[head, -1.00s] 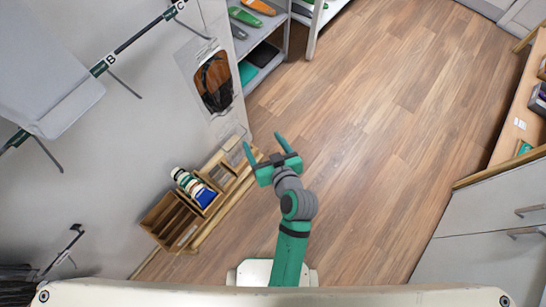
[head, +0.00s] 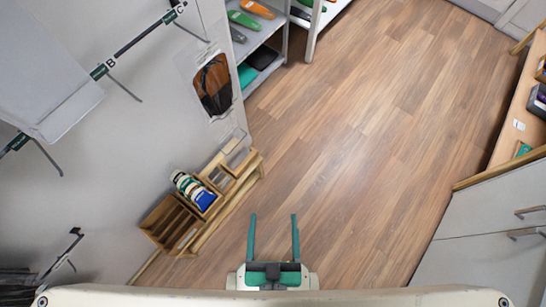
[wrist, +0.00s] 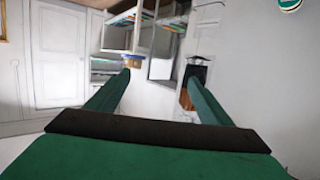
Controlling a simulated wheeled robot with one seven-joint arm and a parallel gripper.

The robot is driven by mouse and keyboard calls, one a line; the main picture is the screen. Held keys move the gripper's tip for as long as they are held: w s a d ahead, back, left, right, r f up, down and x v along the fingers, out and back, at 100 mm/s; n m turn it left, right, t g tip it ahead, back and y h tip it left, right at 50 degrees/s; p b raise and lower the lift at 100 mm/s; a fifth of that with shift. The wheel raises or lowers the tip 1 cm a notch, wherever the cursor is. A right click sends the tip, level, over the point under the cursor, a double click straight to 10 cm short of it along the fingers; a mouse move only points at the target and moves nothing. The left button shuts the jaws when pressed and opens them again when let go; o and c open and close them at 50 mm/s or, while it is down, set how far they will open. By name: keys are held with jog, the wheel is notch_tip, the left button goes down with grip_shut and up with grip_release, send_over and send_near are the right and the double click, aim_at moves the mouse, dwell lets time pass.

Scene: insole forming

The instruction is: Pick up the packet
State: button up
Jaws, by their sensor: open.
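My gripper (head: 273,216) is open and empty at the bottom middle of the head view, fingers pointing up the picture over bare floor. Its two green fingers spread apart in the wrist view (wrist: 157,78). No thing is plainly recognisable as the packet. A flat brown and black item with a pale, clear-looking border (head: 213,85) is at the grey wall panel, up and left of my gripper and well apart from it. It may be the packet, but I cannot tell.
A wooden rack (head: 160,222) with several rolls or tubs (head: 195,190) stands left of my gripper. Hooked rails (head: 125,48) stick out at upper left. A shelf unit (head: 262,50) stands at the top, a wooden-topped counter (head: 510,140) at right. The middle floor is clear.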

jog(key=o, duration=0.4)
jog(key=shift+s+r, duration=0.1)
jog(key=shift+r, duration=0.05)
jog(key=n+g+y, duration=0.4)
jog(key=n+y, duration=0.8)
jog(key=y, duration=0.2)
send_near(218, 82)
jog(key=x, duration=0.8)
jog(key=shift+d+r, duration=0.1)
jog(key=shift+r, duration=0.05)
jog(key=shift+a, duration=0.3)
